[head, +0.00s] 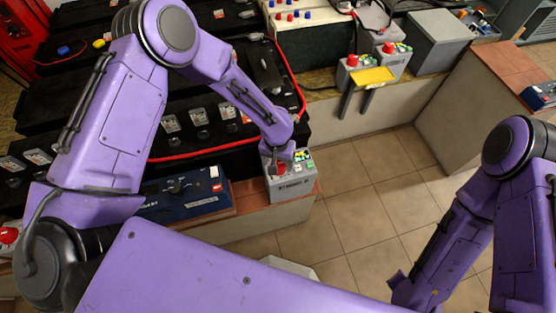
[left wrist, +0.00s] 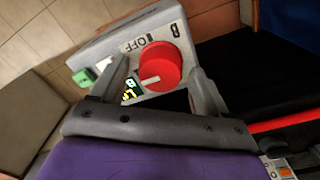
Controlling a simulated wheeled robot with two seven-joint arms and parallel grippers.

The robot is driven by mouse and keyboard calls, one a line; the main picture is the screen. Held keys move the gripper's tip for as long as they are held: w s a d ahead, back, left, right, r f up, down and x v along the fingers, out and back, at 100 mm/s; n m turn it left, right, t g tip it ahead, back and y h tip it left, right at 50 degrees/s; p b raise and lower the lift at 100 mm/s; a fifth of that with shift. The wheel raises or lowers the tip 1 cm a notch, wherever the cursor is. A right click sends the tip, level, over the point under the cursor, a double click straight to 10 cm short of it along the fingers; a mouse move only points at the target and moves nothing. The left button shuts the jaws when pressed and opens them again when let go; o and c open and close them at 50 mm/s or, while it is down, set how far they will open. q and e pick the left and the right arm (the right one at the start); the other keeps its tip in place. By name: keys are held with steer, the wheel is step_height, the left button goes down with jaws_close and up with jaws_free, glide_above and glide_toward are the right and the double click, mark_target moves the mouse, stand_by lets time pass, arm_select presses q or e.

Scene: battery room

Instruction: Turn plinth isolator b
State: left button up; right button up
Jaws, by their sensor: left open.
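Isolator b is a light grey box (head: 291,188) on the near brown-topped plinth in the head view. In the left wrist view its grey face (left wrist: 98,52) carries a letter B, the word OFF, a green part (left wrist: 84,77) and a round red knob (left wrist: 158,62) with a white pointer mark. The pointer is turned toward the lower left, away from OFF. My left gripper (left wrist: 160,75) is open, with one finger on each side of the knob; I cannot tell whether they touch it. In the head view my left wrist partly covers the box top.
A blue device (head: 185,193) stands left of the isolator. Black batteries and a red cable (head: 200,151) lie behind. Two similar grey boxes with red knobs (head: 354,62) (head: 389,48) stand farther back near a yellow plate (head: 372,76). Tiled floor (head: 370,190) to the right is clear.

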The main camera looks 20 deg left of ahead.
arm_select(q)
steer(key=c, duration=1)
steer(key=shift+c, duration=0.2)
steer(key=shift+m, duration=0.3)
steer(key=m+p, duration=0.1)
steer(key=m, duration=0.2)
steer(key=shift+m, duration=0.3)
steer(key=m, duration=0.9)
steer(key=shift+d+p, duration=0.1)
steer(key=shift+p, duration=0.25)
steer(key=shift+m, duration=2.3)
